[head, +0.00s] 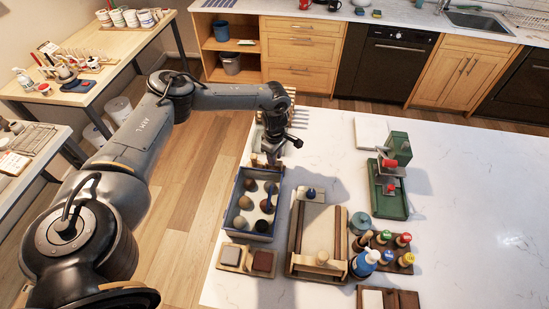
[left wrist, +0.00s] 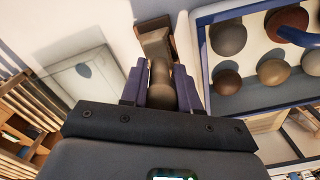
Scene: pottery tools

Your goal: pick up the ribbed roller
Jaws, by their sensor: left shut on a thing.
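My left gripper (head: 267,160) is at the left edge of the white table, just behind the blue-rimmed tray. In the left wrist view my left gripper (left wrist: 160,88) is shut on a brown, rounded, handle-like piece, which I take to be the ribbed roller (left wrist: 160,75). It sits between the two dark purple fingers. No ribs can be made out on it, and the fingers and gripper body hide part of it. A brown wooden piece (left wrist: 154,40) shows just beyond the fingertips; I cannot tell whether it joins the held piece. My right gripper is not in view.
The blue-rimmed tray (head: 279,208) of clay balls is close to the gripper. A wooden board (head: 309,226), green press (head: 389,200), blue bottle (head: 364,264) and colour-topped stamps (head: 404,259) stand to the right. A slatted wooden rack (left wrist: 18,112) is near the gripper. The table's right side is clear.

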